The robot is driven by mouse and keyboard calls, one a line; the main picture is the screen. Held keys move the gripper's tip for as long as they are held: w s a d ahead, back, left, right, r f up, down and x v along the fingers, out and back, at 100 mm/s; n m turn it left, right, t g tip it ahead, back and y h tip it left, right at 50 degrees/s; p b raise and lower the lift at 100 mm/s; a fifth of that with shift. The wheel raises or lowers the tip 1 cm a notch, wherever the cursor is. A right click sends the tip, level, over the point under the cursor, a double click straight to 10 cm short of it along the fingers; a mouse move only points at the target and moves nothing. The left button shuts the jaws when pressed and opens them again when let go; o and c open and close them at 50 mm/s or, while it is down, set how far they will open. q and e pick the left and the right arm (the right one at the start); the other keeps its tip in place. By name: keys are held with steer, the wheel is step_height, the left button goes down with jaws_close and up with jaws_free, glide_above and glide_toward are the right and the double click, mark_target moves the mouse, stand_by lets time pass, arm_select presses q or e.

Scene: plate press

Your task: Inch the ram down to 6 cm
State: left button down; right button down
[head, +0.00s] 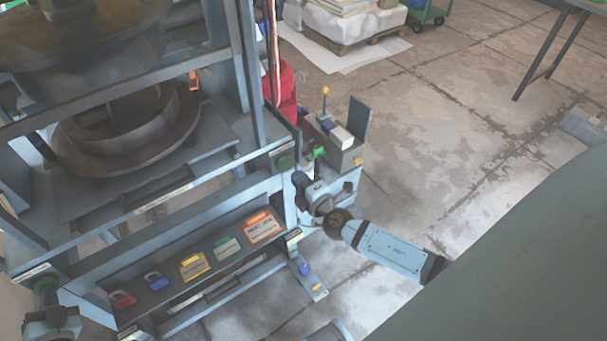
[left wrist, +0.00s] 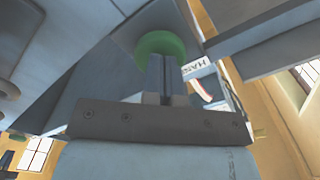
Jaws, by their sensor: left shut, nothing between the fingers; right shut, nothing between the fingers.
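The press ram (head: 75,45) is a large brown round body at the upper left. It hangs above a brown ring-shaped base (head: 130,150), with a gap between them. A green button (head: 45,284) sits at the press's lower left corner; it also shows in the left wrist view (left wrist: 160,45). My left gripper (head: 48,306) is shut and its fingertips (left wrist: 165,66) are at this button; contact is unclear. A second green button (head: 285,161) is on the press's right front corner. My right gripper (head: 299,180) is shut, just below and right of it, seemingly apart.
A front panel carries several coloured tags, including an orange one (head: 262,226). Beside the right arm stands a grey box with a yellow-tipped lever (head: 325,92) and a green knob (head: 316,153). A green surface (head: 500,270) fills the lower right. Open floor (head: 450,110) lies beyond.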

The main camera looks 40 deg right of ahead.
mark_target(287, 166)
steer(key=shift+w, duration=1.8)
steer(key=shift+s, duration=0.2)
arm_select(q)
steer(key=shift+w, duration=0.1)
arm_select(e)
steer(key=shift+w, duration=0.1)
